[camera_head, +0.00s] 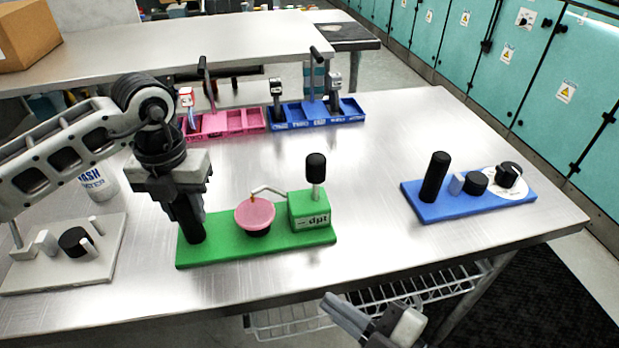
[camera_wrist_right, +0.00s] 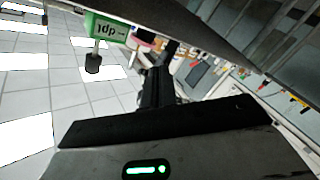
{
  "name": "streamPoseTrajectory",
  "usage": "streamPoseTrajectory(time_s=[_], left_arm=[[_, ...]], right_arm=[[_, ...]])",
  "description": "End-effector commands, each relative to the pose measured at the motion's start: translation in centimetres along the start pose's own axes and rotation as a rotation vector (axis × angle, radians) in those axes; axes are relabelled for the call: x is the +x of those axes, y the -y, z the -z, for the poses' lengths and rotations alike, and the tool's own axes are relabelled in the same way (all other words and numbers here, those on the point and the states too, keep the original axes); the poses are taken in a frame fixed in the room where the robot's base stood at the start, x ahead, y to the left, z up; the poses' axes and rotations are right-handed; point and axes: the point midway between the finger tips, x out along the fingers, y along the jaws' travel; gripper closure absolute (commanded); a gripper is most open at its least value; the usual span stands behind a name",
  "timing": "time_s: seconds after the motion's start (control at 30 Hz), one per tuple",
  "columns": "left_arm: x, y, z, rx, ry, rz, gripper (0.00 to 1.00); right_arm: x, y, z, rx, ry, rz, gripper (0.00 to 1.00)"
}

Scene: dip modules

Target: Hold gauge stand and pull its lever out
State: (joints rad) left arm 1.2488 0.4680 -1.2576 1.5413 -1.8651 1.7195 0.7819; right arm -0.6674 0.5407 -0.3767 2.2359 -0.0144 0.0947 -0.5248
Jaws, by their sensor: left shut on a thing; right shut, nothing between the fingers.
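The green gauge stand (camera_head: 285,243) lies flat near the table's front edge. It carries a green block (camera_head: 297,208) marked "dpt", a pink bowl (camera_head: 255,214) with a thin bent rod, and an upright lever (camera_head: 316,170) with a black knob. My left gripper (camera_head: 190,225) points down and is shut on the black handle at the stand's left end, mostly hidden by the fingers. My right gripper (camera_head: 343,314) is shut and empty, in front of the table edge, apart from the stand. In the right wrist view the block (camera_wrist_right: 105,28) and knob (camera_wrist_right: 93,64) appear upside down beyond the fingers.
A blue module (camera_head: 468,199) with black knobs and a dial sits to the right. A pale module (camera_head: 70,255) and a white can (camera_head: 98,180) are at left. Pink (camera_head: 237,121) and blue (camera_head: 320,113) trays stand behind. The table between the stand and blue module is clear.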

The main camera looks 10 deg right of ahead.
Motion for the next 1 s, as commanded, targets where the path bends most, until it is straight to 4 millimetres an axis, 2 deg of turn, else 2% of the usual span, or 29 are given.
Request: streamPoseTrajectory(time_s=[0.03, 0.1, 0.17, 0.4, 0.6, 0.73, 1.0], left_arm=[[-0.1, 0.0, 0.0, 0.000, 0.002, 0.001, 1.00], [-0.1, 0.0, 0.0, 0.000, 0.002, 0.001, 1.00], [-0.1, 0.0, 0.0, 0.000, 0.002, 0.001, 1.00], [-0.1, 0.0, 0.0, 0.000, 0.002, 0.001, 1.00], [-0.1, 0.0, 0.0, 0.000, 0.002, 0.001, 1.00], [-0.1, 0.0, 0.0, 0.000, 0.002, 0.001, 1.00], [-0.1, 0.0, 0.0, 0.000, 0.002, 0.002, 1.00]], right_arm=[[0.2, -0.5, 2.2, 0.005, -0.076, -0.015, 1.00], [0.4, -1.5, 5.1, -0.016, -0.177, -0.035, 1.00], [0.9, -2.7, 6.6, -0.113, -0.223, -0.045, 1.00], [3.3, -6.8, 5.6, -0.577, -0.111, -0.052, 1.00], [4.3, -9.9, 5.2, -0.838, -0.023, -0.069, 1.00], [4.4, -10.5, 5.0, -0.886, -0.002, -0.070, 1.00], [4.5, -10.4, 5.0, -0.884, -0.001, -0.070, 1.00]])
